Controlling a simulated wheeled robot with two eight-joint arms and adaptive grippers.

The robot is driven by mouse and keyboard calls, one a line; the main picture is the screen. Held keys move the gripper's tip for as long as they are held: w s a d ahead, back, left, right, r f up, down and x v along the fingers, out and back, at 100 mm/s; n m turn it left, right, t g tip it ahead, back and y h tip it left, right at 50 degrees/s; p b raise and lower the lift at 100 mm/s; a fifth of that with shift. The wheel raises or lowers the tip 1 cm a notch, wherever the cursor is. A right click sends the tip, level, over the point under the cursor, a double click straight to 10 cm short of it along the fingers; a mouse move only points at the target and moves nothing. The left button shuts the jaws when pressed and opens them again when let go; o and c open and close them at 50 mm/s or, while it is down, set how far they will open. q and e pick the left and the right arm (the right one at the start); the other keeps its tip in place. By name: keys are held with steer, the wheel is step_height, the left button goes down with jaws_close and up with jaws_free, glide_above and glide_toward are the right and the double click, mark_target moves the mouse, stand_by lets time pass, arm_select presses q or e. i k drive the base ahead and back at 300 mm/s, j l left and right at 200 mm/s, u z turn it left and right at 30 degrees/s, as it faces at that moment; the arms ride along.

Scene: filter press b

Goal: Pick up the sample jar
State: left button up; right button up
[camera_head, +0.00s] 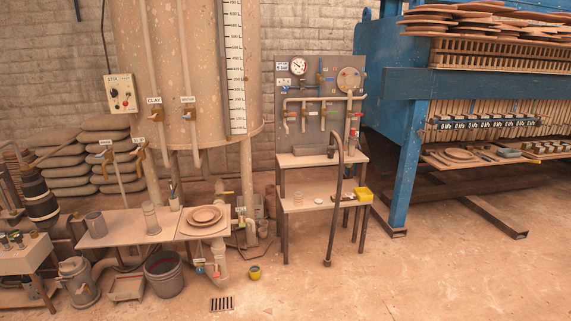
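A tall, pale, narrow jar (151,219) stands upright on the low table (120,231) at the left, below the big tank. It looks like the sample jar, but I cannot read any label on it. A grey cup-like vessel (96,225) stands on the same table to its left. Neither of my grippers can be made out in the head view.
Buckets (164,273) and a small yellow pot (254,272) stand on the floor near a drain grate (222,303). A gauge bench (308,159) with a bent pipe stands centrally. Floor at front right is clear.

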mark_target(298, 202)
steer(key=i+z, duration=0.1)
steer(key=i, duration=0.6)
steer(key=i+j+z, duration=0.1)
steer(key=i, duration=0.6)
steer(key=i+j+z, duration=0.15)
steer(key=i, duration=0.4)
steer(key=i+j+z, duration=0.15)
steer(key=i, duration=0.4)
steer(key=i+j+z, duration=0.15)
steer(key=i+j, duration=0.15)
steer(key=i, duration=0.25)
steer(key=i+j+z, duration=0.15)
steer(key=i+j, duration=0.15)
steer(key=i, duration=0.2)
